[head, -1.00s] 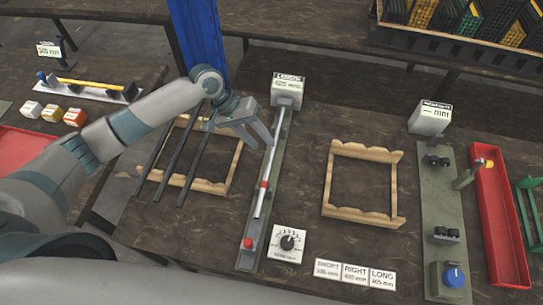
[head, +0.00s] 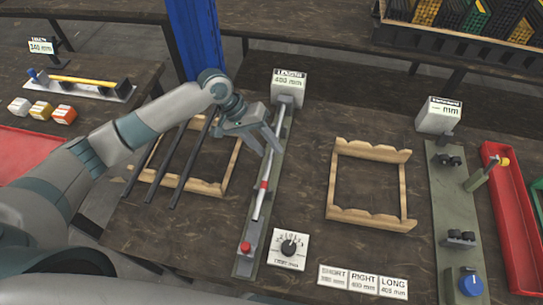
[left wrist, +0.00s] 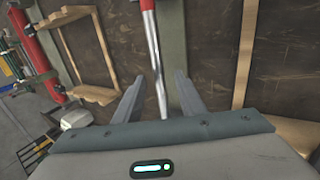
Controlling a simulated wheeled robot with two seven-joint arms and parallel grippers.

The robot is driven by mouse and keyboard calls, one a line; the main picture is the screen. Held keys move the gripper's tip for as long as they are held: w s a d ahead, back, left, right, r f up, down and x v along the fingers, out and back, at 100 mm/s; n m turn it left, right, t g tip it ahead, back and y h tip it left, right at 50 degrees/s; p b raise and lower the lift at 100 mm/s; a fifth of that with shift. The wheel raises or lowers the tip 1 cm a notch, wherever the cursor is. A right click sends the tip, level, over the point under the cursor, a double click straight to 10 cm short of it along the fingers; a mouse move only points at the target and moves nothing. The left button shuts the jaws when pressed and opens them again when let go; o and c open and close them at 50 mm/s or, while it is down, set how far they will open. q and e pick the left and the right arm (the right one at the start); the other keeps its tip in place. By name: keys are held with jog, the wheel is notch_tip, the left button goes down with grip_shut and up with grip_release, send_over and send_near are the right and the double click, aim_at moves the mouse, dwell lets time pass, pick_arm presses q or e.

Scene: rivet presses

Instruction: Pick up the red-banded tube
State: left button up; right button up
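The red-banded tube (head: 258,206) is a slim silver tube with a red band. It lies along a narrow green fixture (head: 246,262) in the middle of the table. My left gripper (head: 269,150) is over the tube's upper half, beyond the band in the head view. Its fingers are open. In the left wrist view the tube (left wrist: 158,82) runs between the two spread fingers (left wrist: 158,97), with a gap on both sides; its red band shows near the top. My right gripper is not in view.
A wooden rack with several dark rods (head: 184,165) stands left of the fixture. An empty wooden rack (head: 369,217) stands to the right. A red tray (head: 512,225) is at the far right.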

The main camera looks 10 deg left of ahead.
pick_arm(q)
jog(key=shift+c, duration=0.3)
grip_shut()
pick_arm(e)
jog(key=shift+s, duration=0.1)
pick_arm(q)
jog(key=shift+r, duration=0.15)
